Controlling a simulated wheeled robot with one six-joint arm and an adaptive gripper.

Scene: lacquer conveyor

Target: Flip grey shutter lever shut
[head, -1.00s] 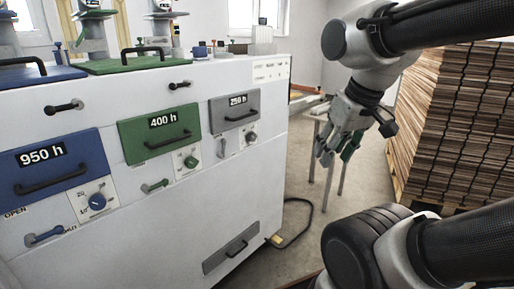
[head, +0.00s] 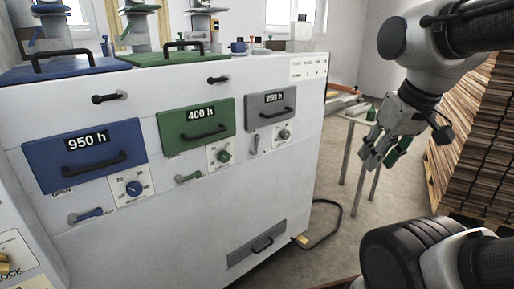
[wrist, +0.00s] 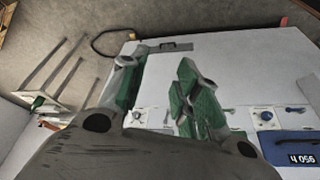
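The grey shutter lever (head: 254,144) is a small handle on the white machine front, under the grey 250 h drawer (head: 270,107) and left of its grey dial (head: 284,135). It stands roughly upright. My gripper (head: 378,152) is in the air to the right of the machine, apart from the lever. In the wrist view my gripper's green-padded fingers (wrist: 160,90) are spread with a gap and nothing between them.
The green lever (head: 188,178) and blue lever (head: 88,215) lie nearly level below the 400 h and 950 h drawers. A lower drawer (head: 256,252) has a black handle. A stack of wooden boards (head: 476,150) stands at the right. A black cable (head: 330,228) lies on the floor.

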